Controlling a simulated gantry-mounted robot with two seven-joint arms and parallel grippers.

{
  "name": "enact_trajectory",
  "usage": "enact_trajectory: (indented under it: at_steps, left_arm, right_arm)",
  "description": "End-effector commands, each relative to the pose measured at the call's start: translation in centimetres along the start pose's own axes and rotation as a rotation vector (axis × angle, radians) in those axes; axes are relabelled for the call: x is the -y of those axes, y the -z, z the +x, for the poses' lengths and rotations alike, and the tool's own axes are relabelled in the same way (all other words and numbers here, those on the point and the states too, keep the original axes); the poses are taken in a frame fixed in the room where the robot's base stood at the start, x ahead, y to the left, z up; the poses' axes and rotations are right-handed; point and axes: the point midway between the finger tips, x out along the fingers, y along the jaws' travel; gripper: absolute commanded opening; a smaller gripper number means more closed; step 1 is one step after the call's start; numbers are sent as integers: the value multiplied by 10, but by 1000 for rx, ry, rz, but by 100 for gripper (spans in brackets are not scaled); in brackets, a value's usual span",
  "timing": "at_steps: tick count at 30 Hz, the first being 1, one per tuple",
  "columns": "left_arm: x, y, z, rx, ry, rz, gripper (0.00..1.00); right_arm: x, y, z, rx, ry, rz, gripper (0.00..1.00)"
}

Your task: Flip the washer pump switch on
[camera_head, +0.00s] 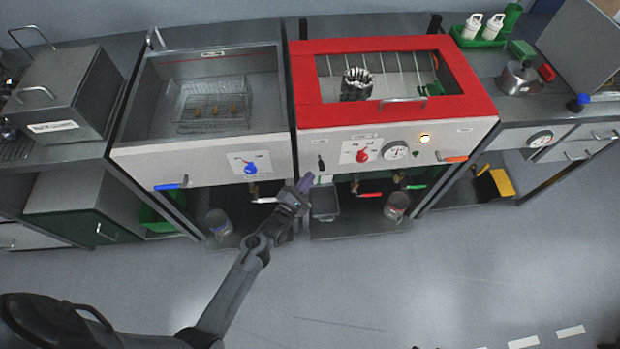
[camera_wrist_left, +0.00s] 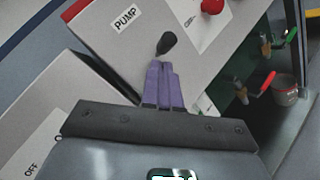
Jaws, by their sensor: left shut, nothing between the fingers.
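The washer pump switch (camera_head: 321,163) is a small black lever on the front panel of the red-topped washer (camera_head: 398,118). It also shows in the left wrist view (camera_wrist_left: 167,43), near a white label reading PUMP (camera_wrist_left: 125,18). Its exact tilt is hard to tell. My left gripper (camera_head: 306,181) is in front of the panel, just below and left of the switch. Its purple fingers (camera_wrist_left: 160,66) are together and empty, with their tips close to the lever's lower end; I cannot tell whether they touch it. My right gripper is not in view.
Coloured valve handles and a can (camera_head: 397,205) are below. A grey sink unit (camera_head: 205,160) stands to the left. The floor in front is clear.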

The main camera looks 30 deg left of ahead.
Motion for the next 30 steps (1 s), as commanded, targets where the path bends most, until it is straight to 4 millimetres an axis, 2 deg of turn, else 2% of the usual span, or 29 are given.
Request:
enact_trajectory:
  at_steps: [2, 9, 15, 21, 30]
  left_arm:
    - [5, 9, -7, 1, 7, 0, 0]
    - [7, 11, -56, 0, 7, 0, 0]
    - [9, 13, -87, 1, 7, -1, 0]
    - [9, 14, -103, 2, 5, 0, 0]
    - [10, 14, -107, 3, 5, 0, 0]
  right_arm:
    - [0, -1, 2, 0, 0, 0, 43]
    - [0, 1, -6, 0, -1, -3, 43]
    - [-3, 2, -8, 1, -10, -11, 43]
    - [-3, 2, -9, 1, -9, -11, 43]
    - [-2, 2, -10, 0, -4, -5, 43]
